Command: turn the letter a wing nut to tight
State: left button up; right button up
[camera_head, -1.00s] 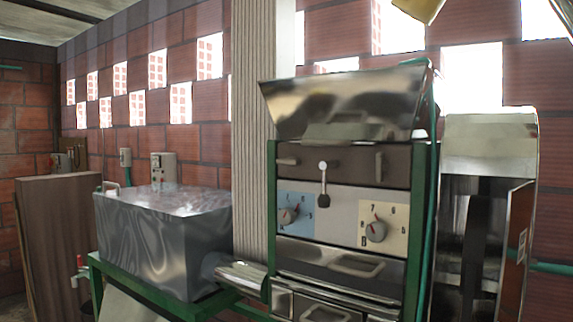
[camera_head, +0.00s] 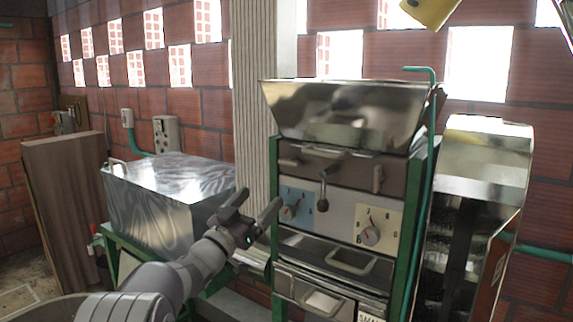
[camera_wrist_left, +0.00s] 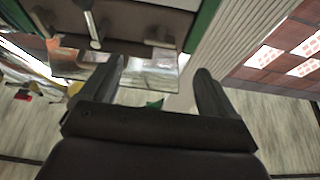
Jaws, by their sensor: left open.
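A red-and-grey wing nut (camera_head: 290,212) sits on a blue plate (camera_head: 308,202) on the left of the machine's front. A second wing nut (camera_head: 371,236) sits on a cream plate (camera_head: 391,228) to its right. The plates' markings are too small to read surely, so I cannot tell which is letter a. My left gripper (camera_head: 262,198) is open and empty, its tips just left of the blue plate in the picture; I see no contact. Its two fingers also show spread in the left wrist view (camera_wrist_left: 155,78). My right gripper is not in view.
A metal hopper (camera_head: 345,108) tops the green-framed machine. A shiny metal box (camera_head: 165,195) stands at left, and a tall metal housing (camera_head: 485,150) at right. A grooved post (camera_head: 258,75) stands behind.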

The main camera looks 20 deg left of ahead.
aim_at(291, 162)
pick_arm(q)
jog(key=p+x, duration=0.8)
jog(key=x, duration=0.4)
jog(key=shift+w+r, duration=0.2)
jog(key=shift+r, duration=0.05)
jog(key=c, duration=1.1)
